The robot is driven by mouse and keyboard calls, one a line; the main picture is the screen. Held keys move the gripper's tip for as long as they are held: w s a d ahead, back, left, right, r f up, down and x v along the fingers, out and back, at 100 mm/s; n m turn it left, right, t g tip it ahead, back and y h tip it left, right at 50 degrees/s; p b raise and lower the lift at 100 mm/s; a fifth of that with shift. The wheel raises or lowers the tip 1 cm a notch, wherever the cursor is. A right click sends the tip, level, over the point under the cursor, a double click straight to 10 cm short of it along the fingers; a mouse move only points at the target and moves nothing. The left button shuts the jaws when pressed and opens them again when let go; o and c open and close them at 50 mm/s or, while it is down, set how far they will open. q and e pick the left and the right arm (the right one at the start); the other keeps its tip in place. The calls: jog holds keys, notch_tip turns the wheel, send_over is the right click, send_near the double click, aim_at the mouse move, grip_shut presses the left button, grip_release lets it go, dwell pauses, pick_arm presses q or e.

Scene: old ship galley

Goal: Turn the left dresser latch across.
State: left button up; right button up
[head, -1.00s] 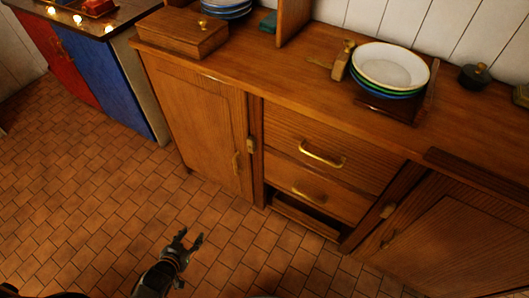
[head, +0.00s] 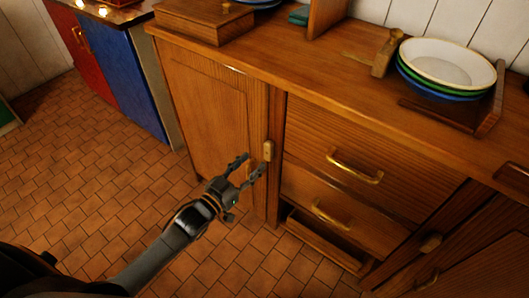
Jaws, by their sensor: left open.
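The left dresser latch (head: 268,151) is a small light wooden turn-piece on the upright post beside the left cupboard door (head: 210,115). It stands upright, along the post. My left gripper (head: 250,168) is open and empty. Its fingertips point up and right, just below and left of the latch in the picture; I cannot tell whether they touch it. The left door looks closed. My right gripper is not in view.
Two drawers with brass handles (head: 355,168) sit right of the post, above a low open slot. A second latch (head: 431,243) is at the right door. Stacked bowls (head: 448,65) and a wooden box (head: 205,20) stand on the top. The tiled floor (head: 85,165) is clear.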

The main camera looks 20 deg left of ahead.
aim_at(267, 149)
pick_arm(q)
jog(key=x, duration=0.6)
jog(key=shift+w+d+b, duration=0.1)
jog(key=shift+w+b, duration=0.3)
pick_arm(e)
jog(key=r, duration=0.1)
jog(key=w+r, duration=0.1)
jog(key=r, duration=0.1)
pick_arm(q)
grip_shut()
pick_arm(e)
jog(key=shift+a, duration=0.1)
